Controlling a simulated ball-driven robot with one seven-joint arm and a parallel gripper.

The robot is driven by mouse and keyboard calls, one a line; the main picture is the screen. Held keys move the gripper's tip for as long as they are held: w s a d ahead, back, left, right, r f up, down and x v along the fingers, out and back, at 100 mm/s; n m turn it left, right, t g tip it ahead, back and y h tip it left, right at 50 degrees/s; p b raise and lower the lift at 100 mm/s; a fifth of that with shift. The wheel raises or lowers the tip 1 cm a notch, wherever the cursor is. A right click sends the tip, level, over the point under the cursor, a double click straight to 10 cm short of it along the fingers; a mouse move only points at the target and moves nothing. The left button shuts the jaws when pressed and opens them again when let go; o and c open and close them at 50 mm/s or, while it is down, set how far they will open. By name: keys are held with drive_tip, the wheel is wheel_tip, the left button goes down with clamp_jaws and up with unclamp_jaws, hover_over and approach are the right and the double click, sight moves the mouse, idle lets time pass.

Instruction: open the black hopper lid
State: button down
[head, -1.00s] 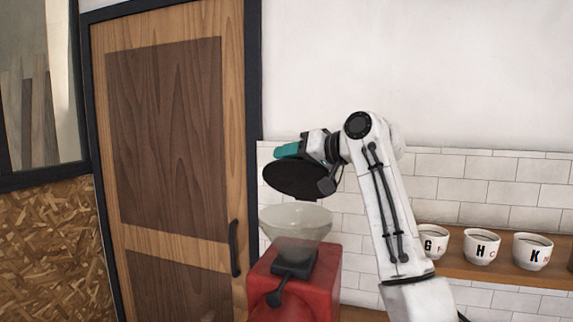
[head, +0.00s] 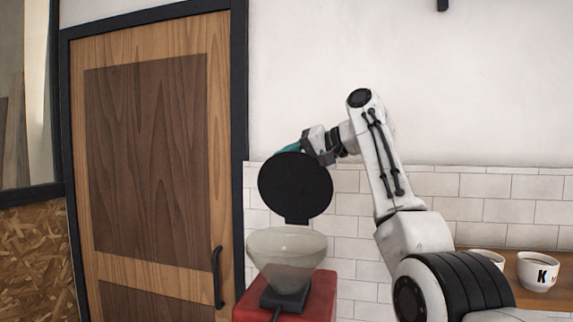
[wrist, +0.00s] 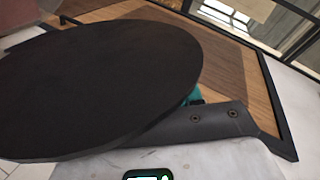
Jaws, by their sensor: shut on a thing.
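The black hopper lid (head: 294,188) is a round disc standing nearly upright above the clear hopper (head: 287,254), joined at the hopper's rim by a short tab. The hopper sits on a red grinder (head: 318,299). My gripper (head: 302,150) is at the lid's upper edge, with a teal part showing beside it, and is shut on the lid. Its fingertips are mostly hidden behind the disc. In the wrist view the lid (wrist: 95,85) fills the left and middle, and covers much of the teal part.
A wooden door (head: 150,150) with a black handle (head: 217,278) stands to the left. A shelf at the right holds lettered white cups (head: 537,271). A white tiled wall (head: 352,210) is close behind the grinder.

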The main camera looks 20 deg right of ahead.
drive_tip(key=c, duration=0.8)
unclamp_jaws()
drive_tip(key=shift+o, duration=0.2)
drive_tip(key=b+v, duration=0.3)
drive_tip(key=v, duration=0.7)
drive_tip(key=shift+s+d+r+b, duration=0.15)
drive_tip(key=shift+s+d+b, duration=0.1)
drive_tip(key=shift+d+b, duration=0.1)
